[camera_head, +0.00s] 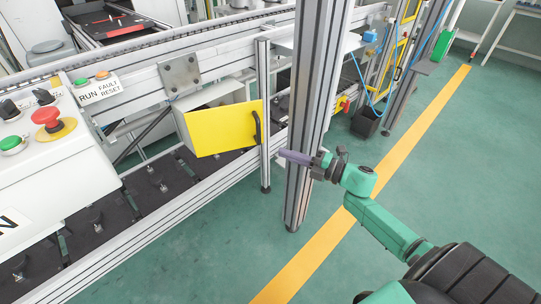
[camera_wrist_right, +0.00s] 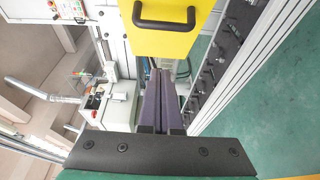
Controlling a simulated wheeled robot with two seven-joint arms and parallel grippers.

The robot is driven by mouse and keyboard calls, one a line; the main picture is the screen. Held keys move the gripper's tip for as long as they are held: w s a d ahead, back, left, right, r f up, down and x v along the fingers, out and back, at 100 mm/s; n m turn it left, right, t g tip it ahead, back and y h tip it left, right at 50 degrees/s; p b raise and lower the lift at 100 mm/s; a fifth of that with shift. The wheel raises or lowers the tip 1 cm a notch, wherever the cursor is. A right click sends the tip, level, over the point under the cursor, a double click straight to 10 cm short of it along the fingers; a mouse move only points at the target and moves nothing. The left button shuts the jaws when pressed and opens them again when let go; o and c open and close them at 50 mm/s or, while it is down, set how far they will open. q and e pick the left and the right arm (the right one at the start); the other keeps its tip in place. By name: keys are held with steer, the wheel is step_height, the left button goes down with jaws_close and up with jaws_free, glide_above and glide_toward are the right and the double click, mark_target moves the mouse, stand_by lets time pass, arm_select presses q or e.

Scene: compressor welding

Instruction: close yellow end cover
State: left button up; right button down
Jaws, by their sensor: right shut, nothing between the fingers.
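The yellow end cover (camera_head: 220,128) is a flat panel with a black handle (camera_head: 257,128) near its right edge. It stands swung out at an angle from the white housing (camera_head: 212,94) on the conveyor frame. In the right wrist view the cover (camera_wrist_right: 170,43) and its black handle (camera_wrist_right: 165,23) fill the upper middle. My right gripper (camera_head: 284,153) is shut and empty, to the right of and a little below the handle, apart from it. Its purple fingers lie together in the wrist view (camera_wrist_right: 158,92). My left gripper is not in view.
A grey metal post (camera_head: 313,110) stands just right of the cover, near my right gripper. A control panel (camera_head: 50,150) with a red button is at left. The conveyor frame (camera_head: 150,210) runs below. Green floor (camera_head: 220,240) is free in front.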

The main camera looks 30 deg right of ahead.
steer(key=s+d, duration=0.1)
steer(key=d, duration=0.2)
steer(key=m+t+h+b, duration=0.25)
steer(key=m+h, duration=0.75)
steer(key=m, duration=1.5)
glide_toward(259, 135)
steer(key=shift+n+t, duration=0.3)
steer(key=shift+t, duration=0.15)
steer(key=w, duration=0.6)
steer(key=shift+f, duration=0.4)
steer(key=shift+w+a, duration=0.1)
steer(key=shift+w, duration=0.3)
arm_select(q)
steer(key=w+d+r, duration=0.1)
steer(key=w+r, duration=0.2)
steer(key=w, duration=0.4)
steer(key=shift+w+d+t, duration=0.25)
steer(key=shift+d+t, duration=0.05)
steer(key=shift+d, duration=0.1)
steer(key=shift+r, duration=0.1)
